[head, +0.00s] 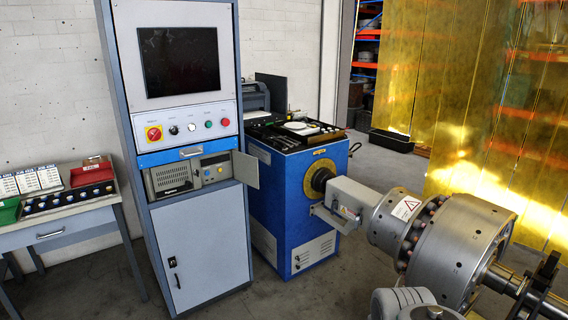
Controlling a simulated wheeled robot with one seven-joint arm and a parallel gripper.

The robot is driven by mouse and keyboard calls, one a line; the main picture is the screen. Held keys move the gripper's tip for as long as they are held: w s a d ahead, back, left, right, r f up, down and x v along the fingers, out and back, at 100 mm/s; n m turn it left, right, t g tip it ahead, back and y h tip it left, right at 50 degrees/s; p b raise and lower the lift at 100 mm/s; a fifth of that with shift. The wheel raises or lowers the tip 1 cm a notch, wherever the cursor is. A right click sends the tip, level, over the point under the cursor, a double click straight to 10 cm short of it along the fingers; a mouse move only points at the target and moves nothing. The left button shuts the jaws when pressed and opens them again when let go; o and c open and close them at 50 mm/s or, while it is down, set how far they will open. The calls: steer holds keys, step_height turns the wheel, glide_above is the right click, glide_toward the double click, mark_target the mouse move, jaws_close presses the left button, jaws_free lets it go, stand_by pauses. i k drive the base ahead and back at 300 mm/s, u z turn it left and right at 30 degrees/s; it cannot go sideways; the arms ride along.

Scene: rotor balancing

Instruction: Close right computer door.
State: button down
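The computer cabinet (196,238) is a tall grey-blue cabinet standing left of centre in the head view. Its middle compartment is uncovered and shows electronic units (213,168) inside. The right computer door (245,171) is a small grey panel at the right edge of this compartment. It stands open, swung out to the right, in front of the blue machine. No gripper fingers show. A rounded grey part at the bottom centre looks like my own arm, and nothing there touches the door.
A blue machine cabinet (293,245) stands right of the computer cabinet, with a large metal rotor (455,245) extending right from it. A table (60,228) with trays stands at the left. Some grey floor is free in front of the cabinets.

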mark_target(246, 168)
steer(key=i, duration=3.1)
steer(key=u, duration=2.35)
